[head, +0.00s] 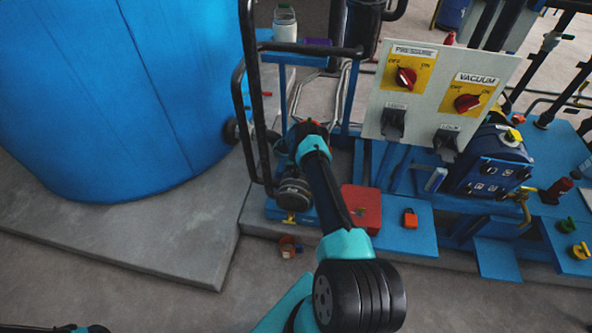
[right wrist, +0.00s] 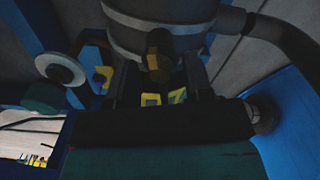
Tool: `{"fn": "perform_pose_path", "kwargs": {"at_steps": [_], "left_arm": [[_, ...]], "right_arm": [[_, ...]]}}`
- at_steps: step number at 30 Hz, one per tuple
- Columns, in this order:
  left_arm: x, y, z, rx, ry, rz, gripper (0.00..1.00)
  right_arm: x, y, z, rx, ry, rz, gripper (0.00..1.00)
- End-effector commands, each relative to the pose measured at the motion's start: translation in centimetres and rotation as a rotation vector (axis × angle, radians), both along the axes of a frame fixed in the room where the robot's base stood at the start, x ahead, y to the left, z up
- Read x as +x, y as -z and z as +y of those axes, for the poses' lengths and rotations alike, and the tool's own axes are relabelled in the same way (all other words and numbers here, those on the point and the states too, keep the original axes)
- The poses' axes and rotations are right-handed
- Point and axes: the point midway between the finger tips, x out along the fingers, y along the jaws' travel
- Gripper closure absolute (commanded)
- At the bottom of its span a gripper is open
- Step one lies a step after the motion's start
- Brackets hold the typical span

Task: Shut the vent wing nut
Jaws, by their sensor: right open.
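A dark, round metal vessel (head: 293,193) stands low beside the black pipe frame, with a small yellow part (head: 290,217) under its front; I cannot tell if this is the vent wing nut. In the right wrist view the grey vessel (right wrist: 165,35) fills the top, with a dull brass fitting (right wrist: 159,56) on its near side. My right gripper (right wrist: 158,82) is open, its dark fingers apart below and either side of that fitting. Yellow pieces (right wrist: 150,100) show between the fingers. A dark and teal part of my left arm barely shows at the head view's bottom left.
A white panel (head: 438,90) with red PRESSURE and VACUUM knobs stands at the right. A red box (head: 362,207) and an orange block (head: 410,218) sit near the vessel. A large blue tank (head: 120,90) fills the left. A thick hose (right wrist: 270,35) leaves the vessel.

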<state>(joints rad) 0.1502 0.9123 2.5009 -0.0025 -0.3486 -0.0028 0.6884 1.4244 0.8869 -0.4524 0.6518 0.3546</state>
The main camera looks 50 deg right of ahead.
Motion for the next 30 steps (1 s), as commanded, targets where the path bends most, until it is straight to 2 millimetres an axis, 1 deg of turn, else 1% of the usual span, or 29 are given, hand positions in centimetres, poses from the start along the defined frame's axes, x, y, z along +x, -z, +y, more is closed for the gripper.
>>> {"fn": "perform_pose_path", "kwargs": {"at_steps": [9,23,24,30], "left_arm": [[0.0,0.0,0.0,0.0,0.0,0.0,1.0],[0.0,0.0,0.0,0.0,0.0,0.0,1.0],[0.0,0.0,0.0,0.0,0.0,0.0,1.0],[0.0,0.0,0.0,0.0,0.0,0.0,1.0]], "right_arm": [[0.01,0.11,-0.02,0.0,0.0,0.0,0.54],[0.01,0.1,-0.01,0.0,-0.001,0.0,0.98],[0.01,0.1,-0.01,0.0,-0.001,0.0,1.0],[0.01,0.1,-0.01,0.0,0.006,0.0,1.0]]}}
